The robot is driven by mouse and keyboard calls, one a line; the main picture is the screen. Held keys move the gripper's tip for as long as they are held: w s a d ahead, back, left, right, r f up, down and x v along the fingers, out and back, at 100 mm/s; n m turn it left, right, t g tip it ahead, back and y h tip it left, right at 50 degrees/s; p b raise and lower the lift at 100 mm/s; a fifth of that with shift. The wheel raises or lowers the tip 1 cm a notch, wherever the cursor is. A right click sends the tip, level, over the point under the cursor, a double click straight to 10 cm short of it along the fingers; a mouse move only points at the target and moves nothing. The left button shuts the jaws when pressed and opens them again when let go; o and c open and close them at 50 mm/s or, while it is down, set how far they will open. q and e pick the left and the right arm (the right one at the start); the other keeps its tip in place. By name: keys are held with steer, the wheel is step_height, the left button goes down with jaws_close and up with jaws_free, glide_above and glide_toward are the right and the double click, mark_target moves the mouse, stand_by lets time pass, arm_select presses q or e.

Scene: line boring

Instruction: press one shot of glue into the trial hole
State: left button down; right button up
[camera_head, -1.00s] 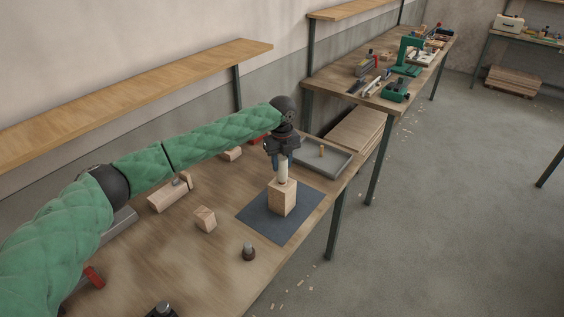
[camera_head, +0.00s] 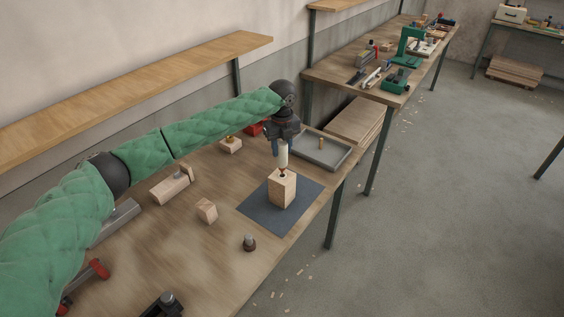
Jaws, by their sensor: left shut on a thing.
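My left gripper (camera_head: 282,138) points down over the dark mat and is shut on a pale glue bottle (camera_head: 283,155) with a dark reddish tip. The bottle is upright. Its tip is at or just above the top of a wooden block (camera_head: 282,189), where the trial hole appears to be. The hole is hidden by the tip, and I cannot tell whether the tip is inside it. The block stands upright on the dark mat (camera_head: 258,213).
A grey tray (camera_head: 336,160) with a small wooden peg (camera_head: 321,143) lies behind the mat. A small wood block (camera_head: 207,211), a wooden piece (camera_head: 168,191) and a dark round-based item (camera_head: 249,243) stand left and in front. The bench front edge is close to the mat.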

arm_select(q)
step_height(320, 180, up, 2)
steer(key=shift+p, duration=0.65)
step_height(320, 180, up, 2)
steer(key=shift+r+p, duration=0.2)
steer(key=shift+p, duration=0.4)
steer(key=shift+r, duration=0.85)
steer(key=shift+f, duration=0.1)
